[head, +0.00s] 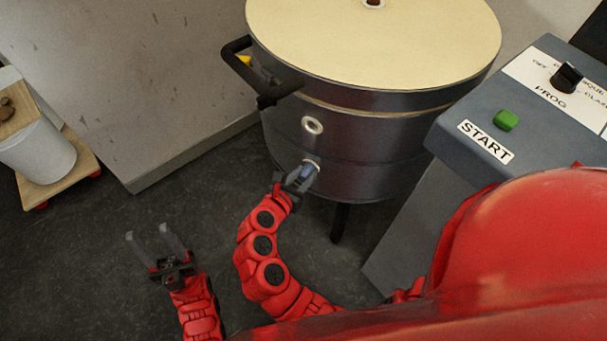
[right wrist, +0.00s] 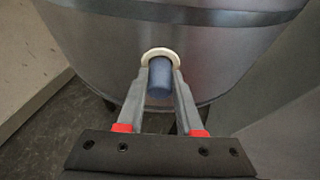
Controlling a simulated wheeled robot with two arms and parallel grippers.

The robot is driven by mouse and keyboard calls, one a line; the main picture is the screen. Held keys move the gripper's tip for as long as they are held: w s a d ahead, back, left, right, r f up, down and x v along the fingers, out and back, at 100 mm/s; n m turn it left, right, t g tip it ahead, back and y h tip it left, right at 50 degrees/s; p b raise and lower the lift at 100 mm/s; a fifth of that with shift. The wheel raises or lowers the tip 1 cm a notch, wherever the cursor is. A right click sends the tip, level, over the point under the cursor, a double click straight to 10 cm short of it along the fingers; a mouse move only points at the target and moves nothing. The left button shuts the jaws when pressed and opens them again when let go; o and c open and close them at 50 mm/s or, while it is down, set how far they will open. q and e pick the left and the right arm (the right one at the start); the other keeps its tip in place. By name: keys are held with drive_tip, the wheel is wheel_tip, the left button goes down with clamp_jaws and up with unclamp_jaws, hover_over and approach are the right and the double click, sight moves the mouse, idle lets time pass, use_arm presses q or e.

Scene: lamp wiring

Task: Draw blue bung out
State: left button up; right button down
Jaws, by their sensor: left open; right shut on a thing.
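The blue bung (head: 306,172) sits in a pale ringed hole low on the side of the grey metal kiln (head: 380,130). In the right wrist view the bung (right wrist: 160,78) points out toward me, with the pale ring (right wrist: 160,53) around its far end. My right gripper (head: 299,178) is shut on the bung, one finger on each side; it also shows in the right wrist view (right wrist: 160,92). How deep the bung goes in is hidden. My left gripper (head: 156,241) is open and empty over the floor at the left, apart from the kiln.
A second pale ringed hole (head: 312,125) is above the bung. A black handle (head: 255,75) juts from the kiln's left side. A control box with a green START button (head: 506,120) stands at the right. A white bucket (head: 38,150) is at far left. Floor between is clear.

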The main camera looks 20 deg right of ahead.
drive_tip(key=c, duration=1.3)
unclamp_jaws()
clamp_jaws()
drive_tip(key=shift+s+a+p, duration=0.5)
drive_tip(key=shift+p, duration=0.5)
drive_tip(key=shift+s+a+r, duration=0.1)
drive_tip(key=shift+a, duration=0.05)
drive_tip(key=s+a+p, duration=0.6)
drive_tip(key=shift+s+a, duration=0.15)
drive_tip(key=shift+a, duration=0.2)
